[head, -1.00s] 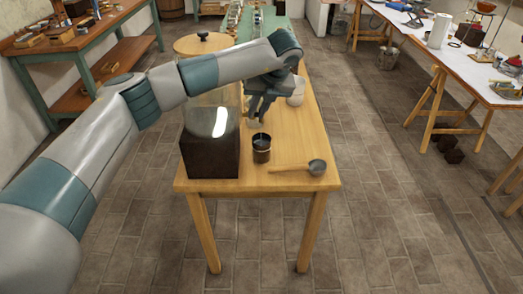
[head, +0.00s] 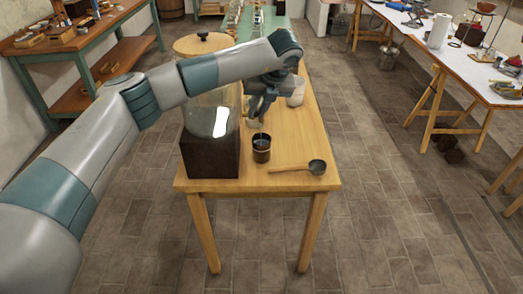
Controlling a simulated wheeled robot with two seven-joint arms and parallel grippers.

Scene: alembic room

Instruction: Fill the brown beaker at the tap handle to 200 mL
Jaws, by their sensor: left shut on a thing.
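The brown beaker (head: 261,154) stands upright on the wooden table, just right of a large glass vessel (head: 210,150) with dark contents. A thin pale streak shows just above the beaker's mouth, and its inside looks dark. The fill level cannot be read. My left gripper (head: 258,113) reaches over the vessel's right side and is shut just above and behind the beaker, at the tap handle. The handle itself is mostly hidden by the fingers. My right gripper is not in view.
A ladle (head: 316,167) lies right of the beaker near the table's front edge. A pale cup (head: 297,93) stands behind my gripper. A white-topped bench (head: 455,62) stands at right.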

